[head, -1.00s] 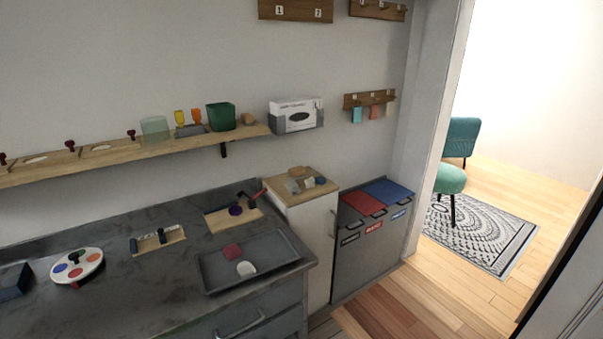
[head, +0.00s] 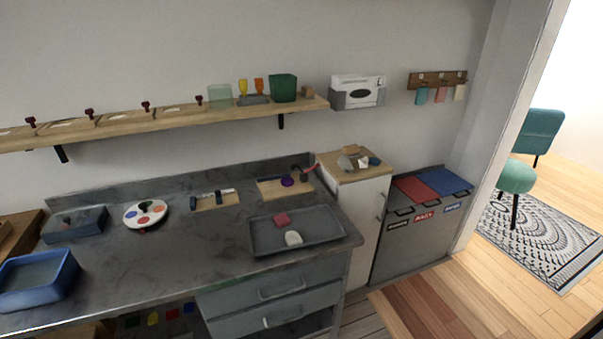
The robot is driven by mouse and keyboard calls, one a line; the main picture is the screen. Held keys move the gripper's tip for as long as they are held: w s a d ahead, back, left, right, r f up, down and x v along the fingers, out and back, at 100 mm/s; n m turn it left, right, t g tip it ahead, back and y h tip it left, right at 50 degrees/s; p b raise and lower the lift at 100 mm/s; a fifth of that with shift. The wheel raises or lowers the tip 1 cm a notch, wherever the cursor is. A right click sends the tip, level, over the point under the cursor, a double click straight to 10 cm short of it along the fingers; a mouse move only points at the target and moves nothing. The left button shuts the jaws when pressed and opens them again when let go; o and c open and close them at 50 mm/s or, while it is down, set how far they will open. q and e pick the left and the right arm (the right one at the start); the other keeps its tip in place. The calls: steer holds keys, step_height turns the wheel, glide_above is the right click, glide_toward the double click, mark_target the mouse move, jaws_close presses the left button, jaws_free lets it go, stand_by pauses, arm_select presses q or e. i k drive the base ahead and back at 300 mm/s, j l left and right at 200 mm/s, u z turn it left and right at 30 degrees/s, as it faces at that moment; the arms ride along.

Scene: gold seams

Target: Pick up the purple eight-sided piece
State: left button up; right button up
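A small dark purple piece (head: 287,181) lies on a light wooden board (head: 268,190) at the back right of the grey counter. It is too small to count its sides. A dark tool with a red part (head: 306,172) is just to its right on or by the same board. In front of it is a grey tray (head: 262,240) holding a pinkish-red piece (head: 282,218) and a white piece (head: 293,238). Neither of my grippers is in view.
On the counter (head: 190,265) stand a blue basin (head: 38,282), a grey box (head: 75,224), a round palette (head: 146,214) and a tool board (head: 215,200). A wooden shelf (head: 170,122) hangs above. Bins (head: 415,235) stand right of a white cabinet (head: 358,215). The middle counter is clear.

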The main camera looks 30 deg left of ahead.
mark_target(288, 182)
steer(key=i+l+u, duration=0.65)
steer(key=l, duration=0.15)
steer(key=i+l+u, duration=0.25)
steer(key=l+u, duration=0.2)
steer(key=l, duration=0.2)
steer(key=i+l+u, duration=0.25)
steer(key=l, duration=0.15)
steer(key=l+u, duration=0.2)
steer(key=l, duration=0.15)
steer(key=l+u, duration=0.2)
steer(key=l, duration=0.2)
